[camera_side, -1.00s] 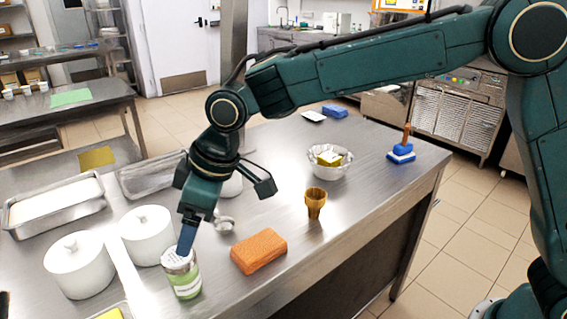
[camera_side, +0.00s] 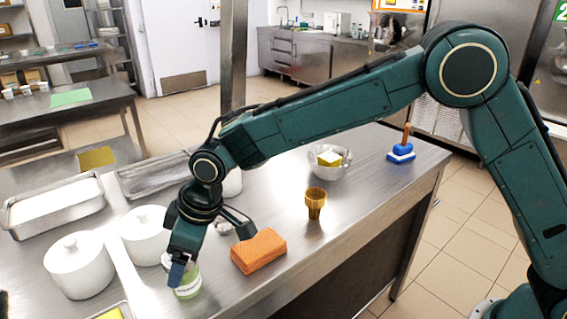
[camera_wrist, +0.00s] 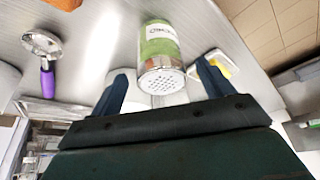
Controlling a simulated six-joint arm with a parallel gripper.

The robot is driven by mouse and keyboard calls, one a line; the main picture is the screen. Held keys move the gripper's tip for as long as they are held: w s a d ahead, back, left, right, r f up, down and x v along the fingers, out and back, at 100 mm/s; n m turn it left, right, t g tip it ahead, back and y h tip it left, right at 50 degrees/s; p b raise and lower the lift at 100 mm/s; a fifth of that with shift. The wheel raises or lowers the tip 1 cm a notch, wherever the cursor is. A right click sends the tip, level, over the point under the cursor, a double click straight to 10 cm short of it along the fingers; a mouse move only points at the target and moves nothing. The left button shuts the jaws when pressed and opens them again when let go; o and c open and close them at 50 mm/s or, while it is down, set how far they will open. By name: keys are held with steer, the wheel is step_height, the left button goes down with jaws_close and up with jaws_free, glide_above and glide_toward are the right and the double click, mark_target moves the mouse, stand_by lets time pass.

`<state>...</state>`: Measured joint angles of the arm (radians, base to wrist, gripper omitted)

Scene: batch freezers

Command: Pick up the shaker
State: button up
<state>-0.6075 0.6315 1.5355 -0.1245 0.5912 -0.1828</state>
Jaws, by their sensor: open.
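The shaker is a green and white can with a perforated metal top. It stands near the front edge of the table in the side view (camera_side: 188,284), partly hidden behind my gripper. In the wrist view the shaker (camera_wrist: 160,50) shows ahead of and between my two fingers, its holed lid toward me. My gripper (camera_side: 180,272) points down at the shaker in the side view. In the wrist view my gripper (camera_wrist: 162,84) is open, one finger on each side of the shaker's lid end, with gaps visible.
An orange sponge-like block (camera_side: 259,251) lies right of the shaker, and two white lidded pots (camera_side: 79,266) stand left. A scoop with a purple handle (camera_wrist: 46,62) lies nearby. A brown cone-shaped cup (camera_side: 315,203) and white bowl (camera_side: 329,164) stand farther right.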

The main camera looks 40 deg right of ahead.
steer(key=shift+f, duration=0.1)
steer(key=shift+x, duration=2.5)
steer(key=shift+a, duration=0.1)
steer(key=shift+c, duration=0.4)
steer(key=c, duration=1.1)
